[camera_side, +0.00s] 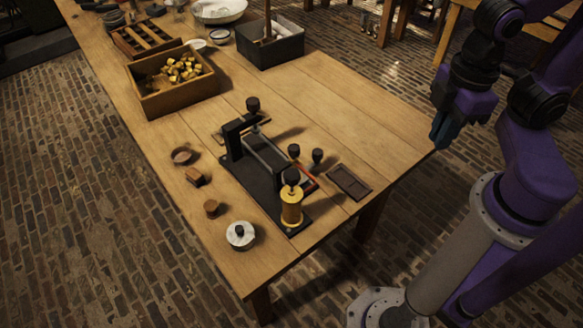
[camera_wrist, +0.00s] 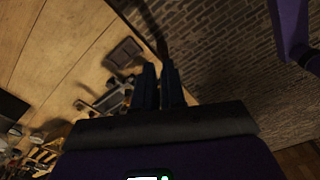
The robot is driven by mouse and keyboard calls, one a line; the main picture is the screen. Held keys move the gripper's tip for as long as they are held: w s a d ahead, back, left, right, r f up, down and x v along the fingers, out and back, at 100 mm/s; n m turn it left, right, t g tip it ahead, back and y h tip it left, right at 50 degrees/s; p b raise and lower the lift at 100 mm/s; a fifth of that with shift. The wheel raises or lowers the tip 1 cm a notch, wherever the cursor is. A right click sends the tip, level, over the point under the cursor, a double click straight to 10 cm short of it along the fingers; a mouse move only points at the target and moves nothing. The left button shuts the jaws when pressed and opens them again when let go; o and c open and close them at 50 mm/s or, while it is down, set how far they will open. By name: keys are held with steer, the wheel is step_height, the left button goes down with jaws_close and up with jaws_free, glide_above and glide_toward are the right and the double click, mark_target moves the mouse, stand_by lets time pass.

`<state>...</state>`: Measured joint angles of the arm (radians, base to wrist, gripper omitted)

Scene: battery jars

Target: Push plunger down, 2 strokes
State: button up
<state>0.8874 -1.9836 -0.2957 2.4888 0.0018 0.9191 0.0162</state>
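A black apparatus (camera_side: 262,182) stands on the wooden table. I cannot tell for sure which knob is the plunger. My gripper (camera_side: 437,136) hangs to the right of the table edge, away from the apparatus, touching nothing. In the wrist view its fingers (camera_wrist: 159,66) are apart with a narrow empty gap.
A dark flat tray (camera_side: 349,182) lies right of the apparatus. A white-topped jar (camera_side: 240,234) and small brown pieces (camera_side: 198,176) lie to its left. A wooden box of yellow pieces (camera_side: 175,84) and a dark bin (camera_side: 271,49) stand behind. The table's right part is clear.

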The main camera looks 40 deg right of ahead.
mark_target(292, 173)
steer(key=w+a+r+m, duration=0.2)
steer(key=w+a+m, duration=0.2)
steer(key=w+a, duration=0.1)
steer(key=w+a+r+m, duration=0.1)
steer(key=w+a+m, duration=0.3)
steer(key=w+a, duration=0.2)
steer(key=w+a+r+m, duration=0.2)
steer(key=w+a+m, duration=0.2)
steer(key=a, duration=0.5)
steer(key=shift+w+r, duration=0.35)
steer(key=shift+w, duration=0.45)
jaws_close()
steer(key=shift+f, duration=0.1)
step_height(292, 173, down, 14)
steer(key=shift+r, duration=0.1)
steer(key=shift+d+f, duration=0.1)
steer(key=shift+f, duration=1.3)
steer(key=shift+r, duration=0.5)
step_height(292, 173, up, 14)
steer(key=shift+f, duration=0.25)
